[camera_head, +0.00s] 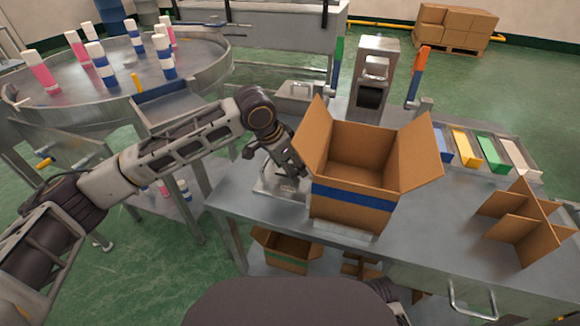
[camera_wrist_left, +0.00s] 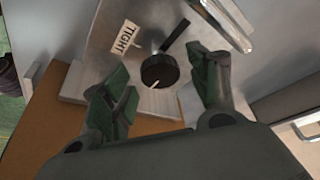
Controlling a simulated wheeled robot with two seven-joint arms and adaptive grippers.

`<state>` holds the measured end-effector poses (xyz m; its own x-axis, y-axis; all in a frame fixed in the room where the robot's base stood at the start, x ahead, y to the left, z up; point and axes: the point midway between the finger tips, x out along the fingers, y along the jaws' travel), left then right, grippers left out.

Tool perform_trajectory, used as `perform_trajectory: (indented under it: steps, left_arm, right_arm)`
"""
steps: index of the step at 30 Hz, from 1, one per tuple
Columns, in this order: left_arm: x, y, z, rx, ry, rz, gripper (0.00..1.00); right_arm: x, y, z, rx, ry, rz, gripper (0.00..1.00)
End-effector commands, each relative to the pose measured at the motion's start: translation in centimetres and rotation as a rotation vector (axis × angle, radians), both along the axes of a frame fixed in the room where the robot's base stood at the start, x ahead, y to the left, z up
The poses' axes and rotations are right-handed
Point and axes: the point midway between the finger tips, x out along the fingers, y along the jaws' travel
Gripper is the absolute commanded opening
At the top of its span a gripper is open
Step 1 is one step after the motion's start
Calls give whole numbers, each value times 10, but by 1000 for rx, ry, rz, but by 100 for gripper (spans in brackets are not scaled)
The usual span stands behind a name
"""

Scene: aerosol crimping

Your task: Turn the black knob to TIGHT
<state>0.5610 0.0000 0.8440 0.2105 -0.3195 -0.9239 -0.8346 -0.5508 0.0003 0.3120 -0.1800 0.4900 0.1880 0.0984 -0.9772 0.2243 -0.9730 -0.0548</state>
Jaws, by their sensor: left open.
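The black knob (camera_wrist_left: 158,71) sits on a metal plate in the left wrist view. A pale pointer line on it points down and slightly left. A TIGHT tag (camera_wrist_left: 126,37) is up and left of the knob. A dark bar (camera_wrist_left: 174,37) slants up and right from it. My left gripper (camera_wrist_left: 161,74) is open, with green-padded fingers on either side of the knob; I cannot tell whether they touch it. In the head view my left gripper (camera_head: 288,168) reaches down beside the open carton, and the knob is hidden there.
The open cardboard carton (camera_head: 352,205) with a blue stripe stands close right of my left gripper on the metal table (camera_head: 430,245). Cardboard dividers (camera_head: 520,222) lie to the right. A round table (camera_head: 110,85) with several cans is at the left.

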Motion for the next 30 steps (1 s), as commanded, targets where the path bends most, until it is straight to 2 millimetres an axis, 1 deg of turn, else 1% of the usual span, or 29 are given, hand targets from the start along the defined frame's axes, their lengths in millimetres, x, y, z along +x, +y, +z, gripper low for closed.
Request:
perform_trajectory:
  steps: [8,19,30]
  left_arm:
    - [0,0,0,0,0,0,60]
    - [0,0,0,0,0,0,14]
    - [0,0,0,0,0,-8,14]
  right_arm:
    - [-1,0,2,1,-1,0,40]
    - [-5,0,0,1,6,1,40]
    - [-5,0,-2,-3,11,2,40]
